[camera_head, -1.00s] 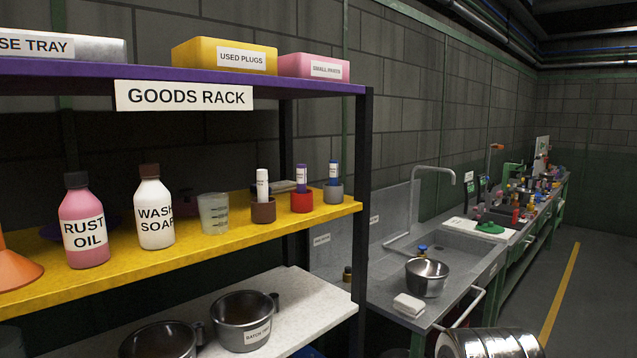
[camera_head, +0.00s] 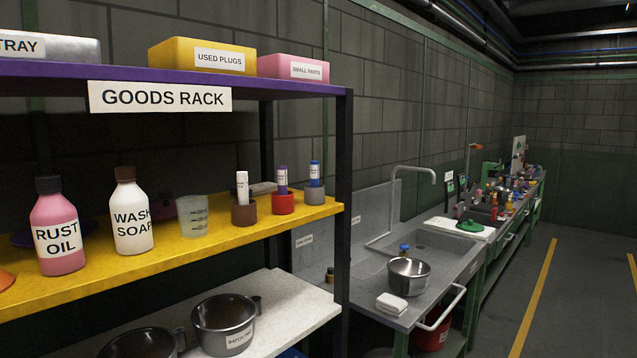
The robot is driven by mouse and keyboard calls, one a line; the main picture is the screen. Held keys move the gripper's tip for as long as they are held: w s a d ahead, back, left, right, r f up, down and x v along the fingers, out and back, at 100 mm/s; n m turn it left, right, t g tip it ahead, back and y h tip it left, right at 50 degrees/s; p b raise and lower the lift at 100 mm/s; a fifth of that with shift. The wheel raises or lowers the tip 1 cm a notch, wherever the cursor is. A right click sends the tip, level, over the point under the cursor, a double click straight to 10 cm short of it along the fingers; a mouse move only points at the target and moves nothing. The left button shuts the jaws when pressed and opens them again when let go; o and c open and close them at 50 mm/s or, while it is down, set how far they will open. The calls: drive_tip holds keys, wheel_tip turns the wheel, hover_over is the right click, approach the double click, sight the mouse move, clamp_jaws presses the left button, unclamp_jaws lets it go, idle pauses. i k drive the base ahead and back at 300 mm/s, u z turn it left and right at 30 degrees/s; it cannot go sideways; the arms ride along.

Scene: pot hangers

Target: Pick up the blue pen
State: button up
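The blue pen (camera_head: 315,172) stands upright in a grey cup (camera_head: 314,194) at the right end of the yellow middle shelf. A purple pen (camera_head: 282,179) stands in a red cup (camera_head: 283,203) to its left, and a white pen (camera_head: 242,186) stands in a brown cup (camera_head: 244,213) further left. The lower part of each pen is hidden in its cup. My gripper is not in view.
The goods rack's dark right post (camera_head: 344,180) rises close to the grey cup. A clear measuring beaker (camera_head: 193,216), a wash soap bottle (camera_head: 132,212) and a rust oil bottle (camera_head: 58,227) stand left on the shelf. A sink counter (camera_head: 447,254) is at right; floor (camera_head: 575,290) is clear.

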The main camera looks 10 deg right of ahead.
sight(313, 165)
drive_tip(key=z, duration=1.7)
drive_tip(key=i, duration=1.35)
drive_tip(key=u, duration=1.55)
